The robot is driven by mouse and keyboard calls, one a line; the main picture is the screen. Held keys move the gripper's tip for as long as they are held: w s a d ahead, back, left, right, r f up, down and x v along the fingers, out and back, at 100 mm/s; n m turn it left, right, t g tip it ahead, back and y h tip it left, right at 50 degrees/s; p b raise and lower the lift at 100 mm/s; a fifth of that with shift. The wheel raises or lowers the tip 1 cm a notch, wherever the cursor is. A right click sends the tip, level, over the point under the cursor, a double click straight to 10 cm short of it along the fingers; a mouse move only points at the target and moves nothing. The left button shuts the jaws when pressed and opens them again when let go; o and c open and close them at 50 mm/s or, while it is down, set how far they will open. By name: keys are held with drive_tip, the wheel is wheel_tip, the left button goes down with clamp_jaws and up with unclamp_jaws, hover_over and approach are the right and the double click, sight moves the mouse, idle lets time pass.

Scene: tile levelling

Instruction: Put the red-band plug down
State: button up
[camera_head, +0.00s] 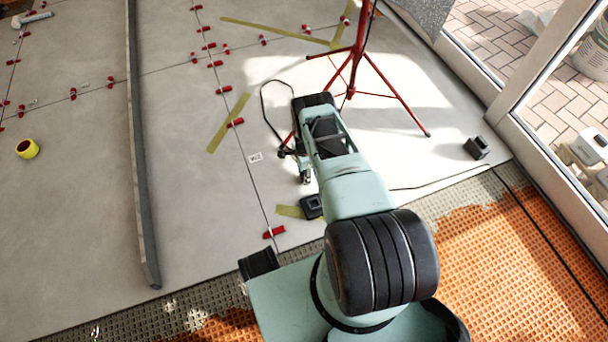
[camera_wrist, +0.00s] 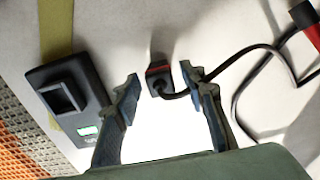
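In the wrist view the red-band plug (camera_wrist: 157,75) is a small black block with a red band and a black cable leaving to the right. My gripper (camera_wrist: 160,78) is open, with one fingertip on each side of the plug and gaps visible between. The plug appears to be on the light floor; whether it touches is hard to tell. In the head view my gripper (camera_head: 294,166) is low over the tiles, beyond my forearm, and I cannot make out the plug there.
A black boxy device (camera_wrist: 68,95) with a small lit display stands beside my gripper, by yellow tape (camera_wrist: 56,30). A red tripod (camera_head: 362,70) stands behind. Red clips (camera_head: 273,232), a long bar (camera_head: 140,150) and a yellow tape roll (camera_head: 27,149) lie left.

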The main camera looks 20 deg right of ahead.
wheel_tip(320, 180, up, 12)
drive_tip(key=p, duration=0.5)
